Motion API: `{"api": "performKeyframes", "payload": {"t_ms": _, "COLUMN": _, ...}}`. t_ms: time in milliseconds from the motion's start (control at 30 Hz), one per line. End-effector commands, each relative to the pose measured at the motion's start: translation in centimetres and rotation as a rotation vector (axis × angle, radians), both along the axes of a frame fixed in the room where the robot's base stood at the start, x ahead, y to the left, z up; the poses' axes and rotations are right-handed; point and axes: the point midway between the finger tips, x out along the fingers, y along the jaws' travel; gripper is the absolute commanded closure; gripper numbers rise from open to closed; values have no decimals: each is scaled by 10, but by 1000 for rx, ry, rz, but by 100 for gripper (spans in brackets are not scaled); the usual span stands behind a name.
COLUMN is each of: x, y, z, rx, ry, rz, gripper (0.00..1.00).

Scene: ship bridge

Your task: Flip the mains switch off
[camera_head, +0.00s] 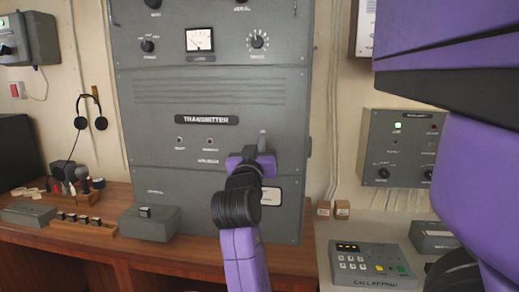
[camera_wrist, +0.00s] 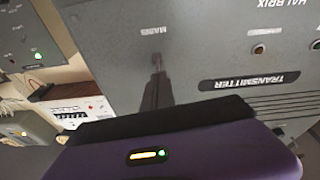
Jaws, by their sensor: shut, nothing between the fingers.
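The mains switch (camera_head: 262,139) is a small grey lever on the right of the grey transmitter cabinet (camera_head: 160,150). It shows just above my gripper (camera_head: 251,162) in the head view and appears to point up. In the wrist view, which is upside down, the MAINS label (camera_wrist: 152,31) is readable and the switch (camera_wrist: 157,60) is beside it. My gripper (camera_wrist: 157,90) is shut and empty, close in front of the panel at the switch. I cannot tell whether it touches the lever. My wrist hides the panel below the switch in the head view.
A wooden desk (camera_head: 110,262) runs below the cabinet, with a grey box (camera_head: 149,222) on it. A call keypad (camera_head: 370,265) stands on the right counter. A wall panel with a green light (camera_head: 400,150) is at right. My purple arm covers the far right.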

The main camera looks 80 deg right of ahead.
Motion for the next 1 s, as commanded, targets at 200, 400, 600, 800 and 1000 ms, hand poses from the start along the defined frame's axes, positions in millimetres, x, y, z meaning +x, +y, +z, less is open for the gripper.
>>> {"api": "performKeyframes", "payload": {"t_ms": 200, "x": 0, "y": 0, "z": -5, "rx": -29, "ry": -3, "rz": -1, "gripper": 100}}
{"api": "performKeyframes", "payload": {"t_ms": 400, "x": 0, "y": 1, "z": -7, "rx": -59, "ry": -5, "rz": -1, "gripper": 100}}
{"api": "performKeyframes", "payload": {"t_ms": 600, "x": 0, "y": 1, "z": -9, "rx": -91, "ry": -7, "rz": 0, "gripper": 100}}
{"api": "performKeyframes", "payload": {"t_ms": 800, "x": -1, "y": 1, "z": -14, "rx": -136, "ry": -12, "rz": -2, "gripper": 100}}
{"api": "performKeyframes", "payload": {"t_ms": 1000, "x": -1, "y": 2, "z": -21, "rx": -212, "ry": -18, "rz": -2, "gripper": 100}}
